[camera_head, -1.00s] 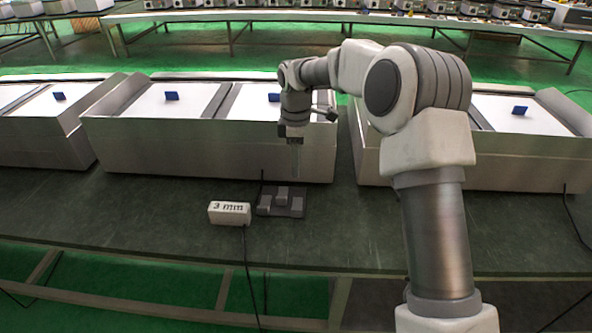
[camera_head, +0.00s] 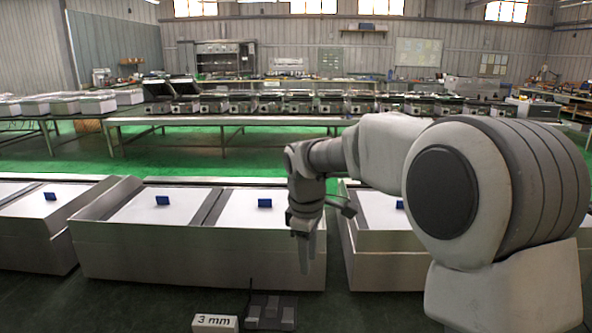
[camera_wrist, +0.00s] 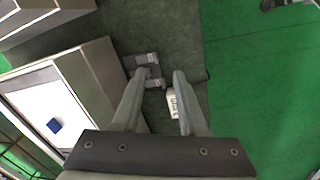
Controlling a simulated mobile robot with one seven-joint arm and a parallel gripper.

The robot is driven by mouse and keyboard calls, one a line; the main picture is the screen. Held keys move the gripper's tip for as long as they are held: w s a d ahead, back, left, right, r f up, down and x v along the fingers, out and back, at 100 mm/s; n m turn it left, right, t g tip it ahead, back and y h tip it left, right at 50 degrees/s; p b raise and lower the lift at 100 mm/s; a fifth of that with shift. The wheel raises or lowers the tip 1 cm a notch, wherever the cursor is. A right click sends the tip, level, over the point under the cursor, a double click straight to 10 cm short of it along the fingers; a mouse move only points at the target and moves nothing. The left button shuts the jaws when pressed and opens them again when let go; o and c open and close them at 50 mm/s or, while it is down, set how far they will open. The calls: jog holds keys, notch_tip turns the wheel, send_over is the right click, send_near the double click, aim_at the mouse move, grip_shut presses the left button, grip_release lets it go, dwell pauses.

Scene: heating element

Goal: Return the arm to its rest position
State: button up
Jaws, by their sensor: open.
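My arm reaches in from the right in the head view and bends down at the wrist. My gripper (camera_head: 307,252) points down in front of the middle metal unit, above the table's near part. In the wrist view my gripper (camera_wrist: 160,78) shows two fingers apart with nothing held between them. Below it are a dark grey block fixture (camera_head: 270,311) and a white block marked "3 mm" (camera_head: 214,322). The fixture (camera_wrist: 146,70) and the white block (camera_wrist: 172,103) also show in the wrist view, apart from the fingers.
The metal unit (camera_head: 190,255) with white panels and blue tabs (camera_head: 162,200) stands just behind my gripper. Another unit (camera_head: 30,240) is at left, and one (camera_head: 385,265) at right, partly behind my arm. Long tables of equipment (camera_head: 230,122) stand farther back across the green floor.

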jog(key=s+d+r+m+t, duration=0.15)
jog(key=s+d+m, duration=0.25)
jog(key=s, duration=0.5)
jog(key=s+d+r+m+t, duration=0.15)
jog(key=s+d+m, duration=0.3)
jog(key=s, duration=0.45)
jog(key=s+d+r+m+t, duration=0.1)
jog(key=s+d+r+m, duration=0.15)
jog(key=s+m, duration=0.45)
notch_tip(320, 180, up, 17)
jog(key=s+n+p, duration=0.2)
jog(key=p, duration=1.6)
jog(key=shift+d+r+y, duration=0.2)
jog(key=shift+d+y, duration=0.05)
jog(key=shift+y, duration=0.05)
jog(key=shift+w+a, duration=0.1)
jog(key=shift+a, duration=0.05)
